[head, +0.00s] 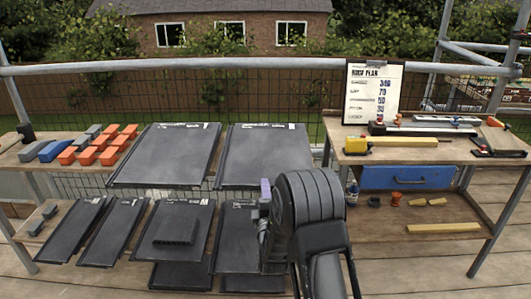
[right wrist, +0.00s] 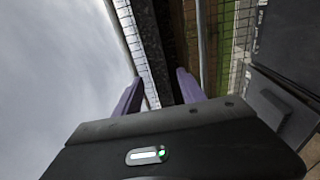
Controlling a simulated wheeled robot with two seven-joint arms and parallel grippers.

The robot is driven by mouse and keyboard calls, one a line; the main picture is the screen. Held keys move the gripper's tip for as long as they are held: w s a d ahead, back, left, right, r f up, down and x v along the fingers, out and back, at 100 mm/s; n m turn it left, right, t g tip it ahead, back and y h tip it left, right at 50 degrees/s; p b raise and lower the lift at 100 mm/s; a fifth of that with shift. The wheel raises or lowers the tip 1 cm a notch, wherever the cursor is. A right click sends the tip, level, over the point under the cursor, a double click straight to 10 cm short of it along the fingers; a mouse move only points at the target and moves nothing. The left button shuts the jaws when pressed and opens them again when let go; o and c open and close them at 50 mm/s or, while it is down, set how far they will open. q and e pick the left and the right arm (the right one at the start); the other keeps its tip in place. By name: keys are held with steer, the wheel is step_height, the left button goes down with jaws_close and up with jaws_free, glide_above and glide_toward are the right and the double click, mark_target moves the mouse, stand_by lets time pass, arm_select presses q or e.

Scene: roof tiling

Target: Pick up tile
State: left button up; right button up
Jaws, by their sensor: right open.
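Dark grey tiles lie in rows: two large ones at the back left (head: 165,155) and back middle (head: 268,155), and several in front, including narrow ones (head: 78,228) and wider ones (head: 190,250). A small ribbed dark piece (head: 176,224) sits on one wide front tile. My right gripper (head: 264,190) is above the right part of the front row, its arm hiding part of a tile (head: 235,225). In the right wrist view its two purple fingers (right wrist: 158,88) stand apart, with no tile clearly held between them. A dark tile (right wrist: 290,45) shows at the right there. My left gripper is out of view.
Orange, grey and blue blocks (head: 85,148) lie on the left shelf. A wooden bench (head: 410,153) with a blue drawer (head: 408,177), tools and a plan board (head: 372,92) stands at the right. A scaffold rail (head: 230,64) and mesh run behind.

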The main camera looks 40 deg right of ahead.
steer(key=shift+x, duration=2.6)
jaws_close()
steer(key=shift+a, duration=0.1)
steer(key=shift+w+r, duration=0.1)
steer(key=shift+r, duration=0.05)
